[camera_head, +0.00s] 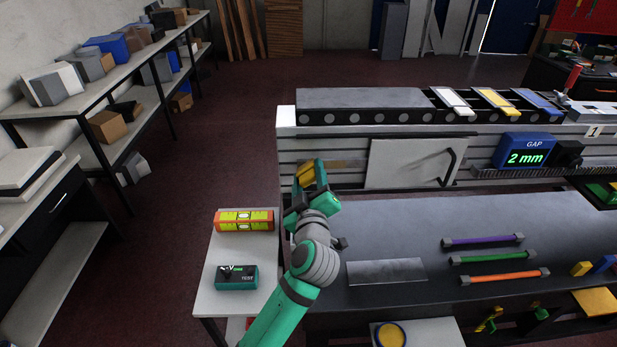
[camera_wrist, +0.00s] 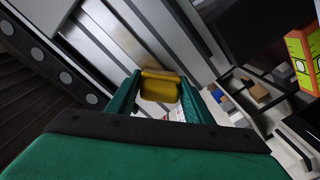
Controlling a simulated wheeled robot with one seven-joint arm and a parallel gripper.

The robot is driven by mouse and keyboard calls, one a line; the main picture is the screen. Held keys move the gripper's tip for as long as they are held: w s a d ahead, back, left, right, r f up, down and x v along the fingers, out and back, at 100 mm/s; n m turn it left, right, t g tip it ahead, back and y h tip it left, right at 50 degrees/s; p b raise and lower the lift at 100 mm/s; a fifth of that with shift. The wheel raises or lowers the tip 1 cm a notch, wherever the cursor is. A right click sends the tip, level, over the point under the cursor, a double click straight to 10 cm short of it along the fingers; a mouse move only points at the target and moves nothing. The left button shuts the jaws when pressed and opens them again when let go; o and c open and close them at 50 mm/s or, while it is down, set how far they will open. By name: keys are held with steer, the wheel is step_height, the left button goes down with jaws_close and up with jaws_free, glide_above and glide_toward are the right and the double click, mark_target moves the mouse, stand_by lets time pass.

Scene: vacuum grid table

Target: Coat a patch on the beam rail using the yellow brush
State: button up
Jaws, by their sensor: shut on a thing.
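My gripper (camera_head: 314,184) is shut on the yellow brush (camera_head: 305,173) at the left end of the grey beam rail (camera_head: 420,142). In the wrist view the brush (camera_wrist: 159,87) sits between the two green fingers of my gripper (camera_wrist: 160,92), over the rail's grooved face (camera_wrist: 105,35). I cannot tell whether it touches the rail. A tan, yellowish patch (camera_head: 347,164) shows on the rail's front just right of the brush. A similar streak (camera_wrist: 150,40) shows above the brush in the wrist view.
A panel with a black handle (camera_head: 415,163) is on the rail front, right of the patch. An orange level (camera_head: 244,220) and a green tester (camera_head: 237,277) lie on a white side table left of my arm. A round yellow pot (camera_head: 390,336) stands at the bottom.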

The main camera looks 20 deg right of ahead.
mark_target(332, 165)
steer(key=shift+w, duration=0.1)
steer(key=shift+s+d, duration=0.4)
steer(key=shift+d, duration=0.7)
steer(key=shift+s+d, duration=0.4)
steer(key=shift+d, duration=0.7)
steer(key=shift+s+d, duration=0.4)
steer(key=shift+d, duration=0.7)
steer(key=shift+s+d, duration=0.2)
steer(key=shift+d, duration=0.7)
steer(key=shift+s+d, duration=0.15)
steer(key=shift+d, duration=0.75)
steer(key=shift+w+a, duration=0.1)
steer(key=shift+w+a, duration=0.35)
steer(key=shift+a, duration=0.6)
steer(key=shift+w+a, duration=0.3)
steer(key=shift+a, duration=0.6)
steer(key=shift+c, duration=0.3)
steer(key=shift+w+a, duration=0.15)
steer(key=shift+a, duration=0.6)
steer(key=shift+w+a, duration=0.1)
steer(key=shift+a, duration=0.65)
